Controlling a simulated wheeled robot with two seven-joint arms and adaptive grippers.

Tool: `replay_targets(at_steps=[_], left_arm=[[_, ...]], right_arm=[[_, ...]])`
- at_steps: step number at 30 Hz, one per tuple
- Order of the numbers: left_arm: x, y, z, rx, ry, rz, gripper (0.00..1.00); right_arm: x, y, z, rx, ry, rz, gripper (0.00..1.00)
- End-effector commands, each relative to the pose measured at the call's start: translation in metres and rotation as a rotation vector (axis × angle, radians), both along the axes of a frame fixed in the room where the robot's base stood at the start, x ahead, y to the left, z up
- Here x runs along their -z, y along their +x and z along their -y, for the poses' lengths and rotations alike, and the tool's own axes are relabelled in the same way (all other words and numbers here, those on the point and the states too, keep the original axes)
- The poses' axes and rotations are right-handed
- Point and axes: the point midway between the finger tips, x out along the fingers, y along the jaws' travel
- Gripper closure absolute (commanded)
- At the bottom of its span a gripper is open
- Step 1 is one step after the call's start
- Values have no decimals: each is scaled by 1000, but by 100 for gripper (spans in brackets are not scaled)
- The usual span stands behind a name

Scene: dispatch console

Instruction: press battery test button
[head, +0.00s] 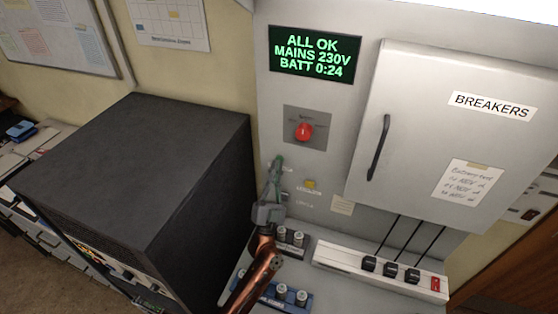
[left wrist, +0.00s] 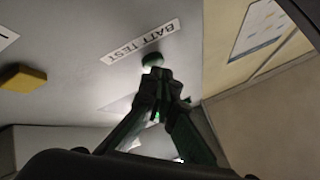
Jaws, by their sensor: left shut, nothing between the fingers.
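The green round button (left wrist: 152,60) shows in the left wrist view beside a white label reading "BATT TEST" (left wrist: 140,42) on the grey panel. My left gripper (left wrist: 160,78) is shut and empty, with its fingertips right at the button and partly overlapping its lower edge. I cannot tell whether they touch it. In the head view my left gripper (head: 276,166) reaches up to the panel, and its fingers largely cover the button there. The green display (head: 315,54) reads "ALL OK, MAINS 230V, BATT 0:24". My right gripper is not in view.
A yellow button (head: 310,184) sits right of the gripper, with a red knob (head: 303,131) above. The breaker cabinet door (head: 440,130) with its black handle is at right. A power strip (head: 380,268) and cylindrical parts lie below. A dark cabinet (head: 150,170) stands left.

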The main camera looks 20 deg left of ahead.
Motion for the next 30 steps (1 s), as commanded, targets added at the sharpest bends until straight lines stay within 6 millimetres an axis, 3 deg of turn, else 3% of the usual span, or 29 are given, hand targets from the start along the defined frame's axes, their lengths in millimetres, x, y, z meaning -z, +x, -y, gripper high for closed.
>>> replay_targets(at_steps=[21,30], left_arm=[[0,5,0,-1,1,0,100],[0,-5,0,-1,0,-2,100]], right_arm=[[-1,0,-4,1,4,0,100],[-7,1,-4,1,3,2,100]])
